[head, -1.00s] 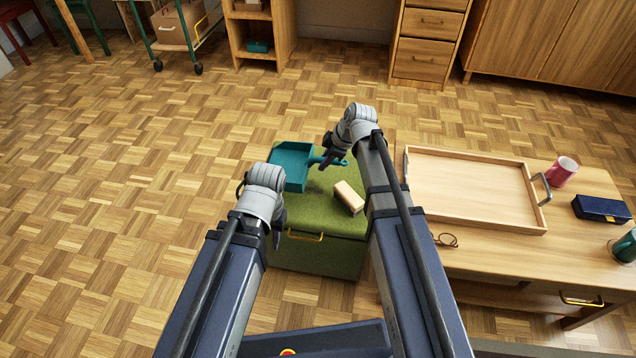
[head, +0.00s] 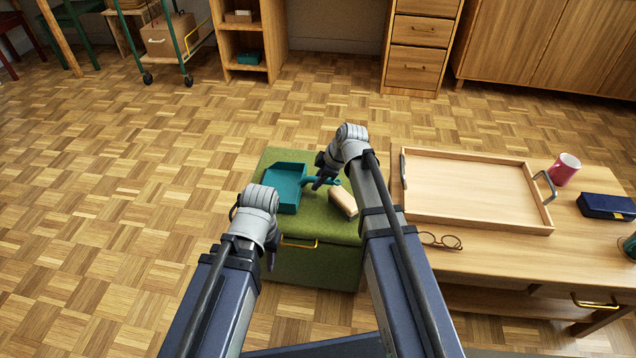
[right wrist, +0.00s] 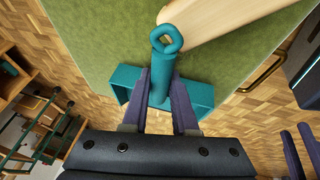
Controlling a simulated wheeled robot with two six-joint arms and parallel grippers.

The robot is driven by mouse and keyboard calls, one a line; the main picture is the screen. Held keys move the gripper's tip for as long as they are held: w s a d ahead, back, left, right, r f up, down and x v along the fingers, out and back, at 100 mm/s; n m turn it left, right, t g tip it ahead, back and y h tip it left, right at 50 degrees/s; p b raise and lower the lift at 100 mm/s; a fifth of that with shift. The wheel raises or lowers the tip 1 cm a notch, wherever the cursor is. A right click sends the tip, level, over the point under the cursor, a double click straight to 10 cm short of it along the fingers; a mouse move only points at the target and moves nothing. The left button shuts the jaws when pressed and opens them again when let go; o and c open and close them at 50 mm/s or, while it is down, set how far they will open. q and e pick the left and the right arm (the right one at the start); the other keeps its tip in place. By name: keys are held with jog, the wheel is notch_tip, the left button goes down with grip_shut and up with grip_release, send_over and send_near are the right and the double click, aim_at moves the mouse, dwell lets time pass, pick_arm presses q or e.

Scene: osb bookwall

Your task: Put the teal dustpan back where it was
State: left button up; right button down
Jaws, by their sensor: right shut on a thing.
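The teal dustpan (head: 285,186) is over the left part of the green storage pouf's top (head: 318,222), its pan to the left and its handle to the right. My right gripper (head: 319,183) is shut on the handle, which also shows between the fingers in the right wrist view (right wrist: 170,75). I cannot tell whether the pan touches the pouf. A wooden block (head: 342,202) lies on the pouf close to the handle. My left gripper (head: 271,262) is empty at the pouf's near left side; its fingers look apart at the edge of the right wrist view (right wrist: 303,145).
A low wooden table (head: 480,249) stands right of the pouf. It bears a wooden tray (head: 470,188), a pink mug (head: 565,169), a dark blue case (head: 606,206) and glasses (head: 441,241). The parquet floor left of the pouf is clear. Shelving (head: 243,45) and drawers (head: 419,50) stand behind.

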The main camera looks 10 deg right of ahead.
jog(key=shift+f+b, duration=0.4)
jog(key=c, duration=0.7)
grip_release()
jog(key=shift+r, duration=0.1)
